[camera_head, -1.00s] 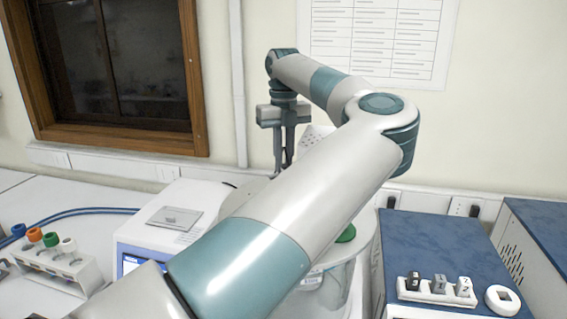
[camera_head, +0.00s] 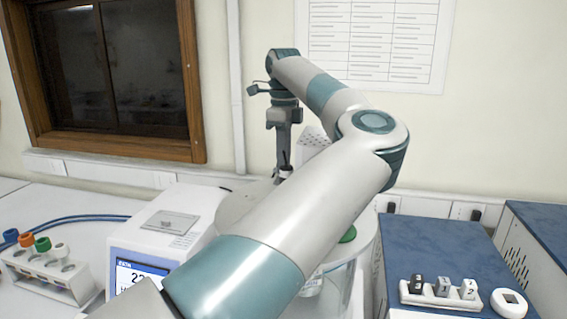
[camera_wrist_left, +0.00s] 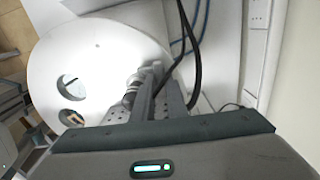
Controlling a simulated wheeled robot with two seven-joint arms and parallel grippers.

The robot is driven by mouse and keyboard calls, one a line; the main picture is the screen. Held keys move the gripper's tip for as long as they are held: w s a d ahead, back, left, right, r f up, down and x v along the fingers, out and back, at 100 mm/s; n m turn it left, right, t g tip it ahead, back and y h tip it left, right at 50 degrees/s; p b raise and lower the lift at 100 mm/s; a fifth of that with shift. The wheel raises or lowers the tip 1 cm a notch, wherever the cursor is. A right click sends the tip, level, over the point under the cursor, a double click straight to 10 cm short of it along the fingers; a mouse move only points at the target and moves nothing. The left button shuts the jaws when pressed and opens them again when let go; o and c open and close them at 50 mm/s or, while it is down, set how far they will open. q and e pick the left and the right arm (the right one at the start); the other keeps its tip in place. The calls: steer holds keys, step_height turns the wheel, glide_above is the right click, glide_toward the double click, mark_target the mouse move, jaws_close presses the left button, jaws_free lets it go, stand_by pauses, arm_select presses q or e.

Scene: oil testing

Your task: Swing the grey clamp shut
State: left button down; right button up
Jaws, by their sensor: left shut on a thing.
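My left gripper (camera_head: 284,168) points down over the white round top of the apparatus (camera_head: 235,205), behind my large arm link. Its fingers are shut on a small grey and dark piece, which I take for the grey clamp (camera_wrist_left: 133,88). In the left wrist view the fingers (camera_wrist_left: 150,98) stand close around it, at the edge of the white round plate (camera_wrist_left: 100,55). The fingers hide part of the piece, so I cannot tell how far the clamp is swung. My right gripper is not in view.
A white instrument with a screen (camera_head: 140,272) stands left of the apparatus. A rack with coloured-capped tubes (camera_head: 45,275) is at far left. A blue-topped box (camera_head: 430,240) carries small numbered blocks at right. Dark cables (camera_wrist_left: 190,50) run near the fingers.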

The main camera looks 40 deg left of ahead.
arm_select(q)
steer(key=n, duration=0.6)
steer(key=shift+w+a, duration=0.15)
steer(key=shift+a, duration=0.05)
stand_by(0.4)
steer(key=c, duration=1.8)
jaws_free()
steer(key=shift+o, duration=0.2)
steer(key=shift+r, duration=0.1)
